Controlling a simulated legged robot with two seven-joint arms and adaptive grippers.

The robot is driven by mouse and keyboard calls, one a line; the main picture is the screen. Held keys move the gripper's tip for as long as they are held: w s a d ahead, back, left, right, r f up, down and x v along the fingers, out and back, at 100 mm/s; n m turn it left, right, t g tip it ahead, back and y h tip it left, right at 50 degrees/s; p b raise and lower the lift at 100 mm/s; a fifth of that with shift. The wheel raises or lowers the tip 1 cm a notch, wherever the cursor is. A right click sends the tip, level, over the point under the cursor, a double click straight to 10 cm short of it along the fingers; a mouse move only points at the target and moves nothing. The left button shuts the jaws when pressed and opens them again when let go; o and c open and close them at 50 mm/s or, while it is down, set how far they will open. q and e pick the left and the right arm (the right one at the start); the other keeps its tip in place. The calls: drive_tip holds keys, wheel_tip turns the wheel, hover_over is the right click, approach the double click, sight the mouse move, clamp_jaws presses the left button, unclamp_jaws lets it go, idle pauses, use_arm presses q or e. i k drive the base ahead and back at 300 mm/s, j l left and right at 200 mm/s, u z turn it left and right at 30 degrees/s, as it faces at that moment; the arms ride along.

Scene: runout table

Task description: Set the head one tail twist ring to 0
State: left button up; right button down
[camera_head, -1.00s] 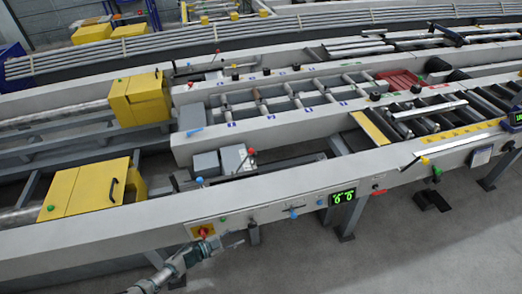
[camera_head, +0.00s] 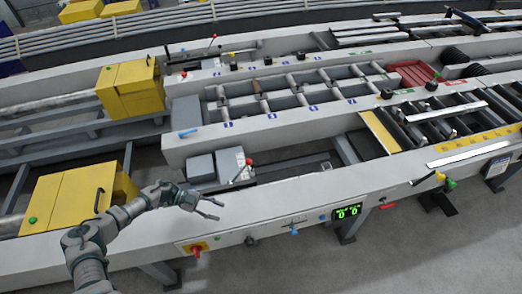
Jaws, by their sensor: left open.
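My left gripper (camera_head: 220,209) is open and empty, above the front rail (camera_head: 265,205) of the near table. Its two fingers point right. The front face of that rail carries a red switch on a yellow plate (camera_head: 196,248), a dark knob (camera_head: 250,240), a blue-tipped control (camera_head: 294,232) and a green-lit display (camera_head: 347,212) that seems to show zeros. I cannot tell which part is the head one tail twist ring; no part is clearly readable as it. The gripper touches none of these controls. My right gripper is not in view.
A yellow box (camera_head: 70,200) stands left, close to my left arm. A grey box with a red-knobbed lever (camera_head: 240,172) lies just behind the gripper. The rail top right of the gripper is clear.

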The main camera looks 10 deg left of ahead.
sight(252, 170)
drive_tip(key=i, duration=1)
